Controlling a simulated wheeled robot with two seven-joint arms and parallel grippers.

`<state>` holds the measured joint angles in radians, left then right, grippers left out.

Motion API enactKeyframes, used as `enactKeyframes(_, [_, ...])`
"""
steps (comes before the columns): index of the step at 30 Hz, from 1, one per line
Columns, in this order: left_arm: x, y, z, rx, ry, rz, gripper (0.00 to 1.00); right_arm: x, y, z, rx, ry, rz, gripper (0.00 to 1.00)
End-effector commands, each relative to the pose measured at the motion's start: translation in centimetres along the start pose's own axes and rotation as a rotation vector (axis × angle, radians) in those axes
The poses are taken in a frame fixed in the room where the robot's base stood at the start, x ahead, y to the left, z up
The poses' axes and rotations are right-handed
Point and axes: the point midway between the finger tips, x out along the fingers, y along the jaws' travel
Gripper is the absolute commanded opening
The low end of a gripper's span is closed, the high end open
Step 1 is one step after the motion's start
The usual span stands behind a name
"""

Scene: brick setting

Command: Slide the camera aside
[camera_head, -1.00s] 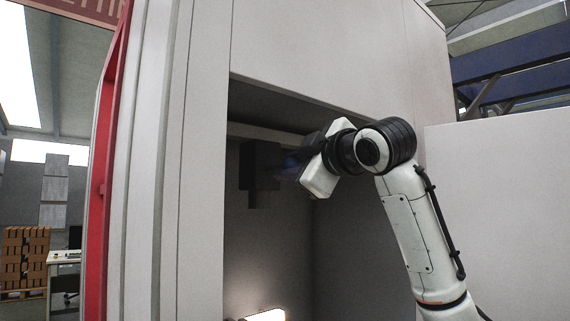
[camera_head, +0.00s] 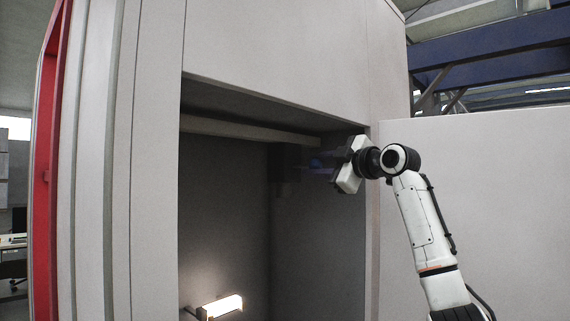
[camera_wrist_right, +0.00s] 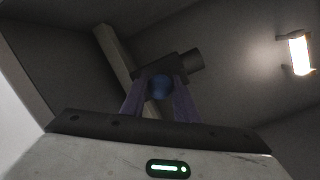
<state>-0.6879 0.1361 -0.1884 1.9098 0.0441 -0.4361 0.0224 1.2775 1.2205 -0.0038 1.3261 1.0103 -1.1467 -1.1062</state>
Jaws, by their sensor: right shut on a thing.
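The camera (camera_head: 284,168) is a dark, boxy thing high inside the cabinet opening, under a pale rail. It is dim and hard to make out in the head view. In the right wrist view the camera (camera_wrist_right: 150,70) shows as a dark body with a short round barrel pointing to the right. My right gripper (camera_head: 318,164) reaches in from the right edge of the opening and is shut on the camera. Its two purplish fingers (camera_wrist_right: 160,95) are on either side of it, with a blue round part between them. My left gripper is in neither view.
The cabinet's grey frame (camera_head: 275,50) surrounds the opening. The pale rail (camera_head: 245,130) runs across near its top. A lit lamp (camera_head: 220,306) is low inside. The right side wall is close to my right wrist; the opening's left part is free.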

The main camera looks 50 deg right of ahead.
Motion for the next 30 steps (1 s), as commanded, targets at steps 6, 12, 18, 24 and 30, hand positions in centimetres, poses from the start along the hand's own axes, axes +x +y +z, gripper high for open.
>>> enactKeyframes(6, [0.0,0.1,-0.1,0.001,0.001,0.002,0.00,-0.4,0.8,0.9,0.000,-0.008,0.010,0.00])
enactKeyframes(12, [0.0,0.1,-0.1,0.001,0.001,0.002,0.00,-0.4,0.8,0.8,0.000,-0.008,0.013,0.00])
enactKeyframes(18, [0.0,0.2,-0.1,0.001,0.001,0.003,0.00,-0.3,0.7,0.7,0.000,-0.007,0.009,0.46])
enactKeyframes(24, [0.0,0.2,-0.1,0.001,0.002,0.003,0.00,-0.3,0.5,0.6,0.000,-0.005,0.005,0.46])
enactKeyframes(30, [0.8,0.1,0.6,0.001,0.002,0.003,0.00,-2.1,0.3,0.9,-0.002,-0.007,0.008,0.46])
